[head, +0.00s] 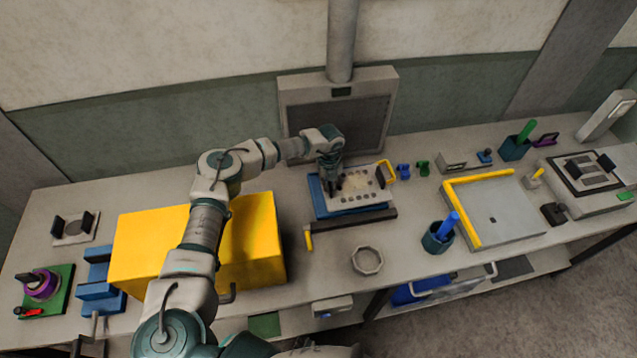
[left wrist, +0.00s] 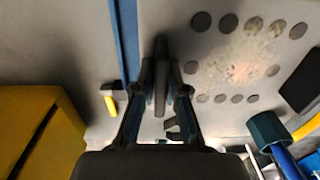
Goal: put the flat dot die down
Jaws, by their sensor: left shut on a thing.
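The flat dot die (head: 357,186) is a pale plate with round grey dots and two dark upright grips. It is over a blue bed (head: 322,205) in front of the grey press-like frame; I cannot tell whether it rests there or hangs just above. My left gripper (head: 332,186) points down and is shut on the die's left dark grip (left wrist: 160,75). The die's dotted face (left wrist: 235,60) fills the upper right of the left wrist view. Its other grip (left wrist: 302,80) stands free at the right. My right gripper is not in view.
A yellow box (head: 140,250) stands left. A dark bar (head: 350,220) runs along the bed's front, with a yellow handle (head: 309,240). Another two-grip plate (head: 75,228) lies far left. A grey ring (head: 367,261) and blue-green cup (head: 437,238) stand in front and right.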

